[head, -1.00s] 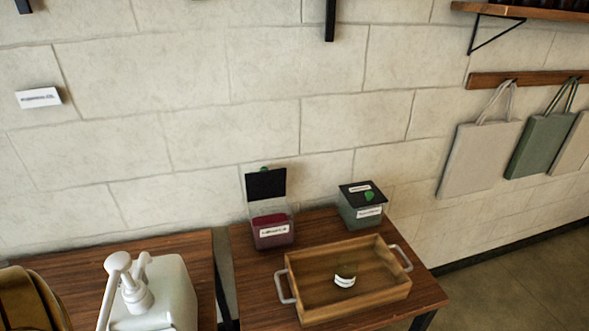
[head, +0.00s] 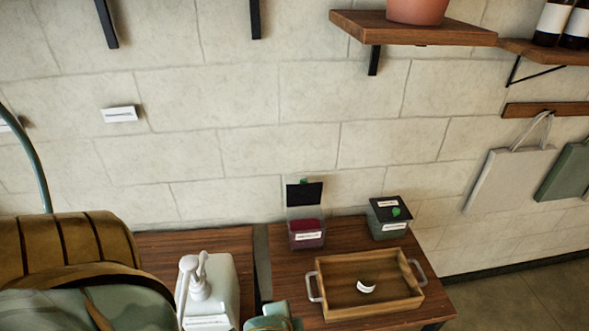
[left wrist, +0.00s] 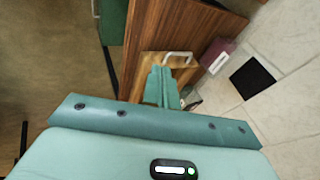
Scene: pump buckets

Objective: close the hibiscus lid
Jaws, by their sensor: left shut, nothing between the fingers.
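The hibiscus container (head: 306,237) is a clear box with dark red contents and a white label, on the right-hand wooden table near the wall. Its black lid (head: 305,194) stands open and upright at the back. In the left wrist view the box (left wrist: 216,54) and black lid (left wrist: 252,80) lie to the right of the gripper. My left gripper (left wrist: 160,72) is shut and empty, over the tray area in that view and apart from the lid. In the head view a teal part of my left arm (head: 272,319) shows at the bottom. My right gripper is not in view.
A wooden tray (head: 328,296) with metal handles holds a small labelled jar (head: 367,285), in front of the boxes. A second box (head: 389,218) with a closed black lid and green knob stands right of the hibiscus box. A white pump bottle (head: 222,287) stands left.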

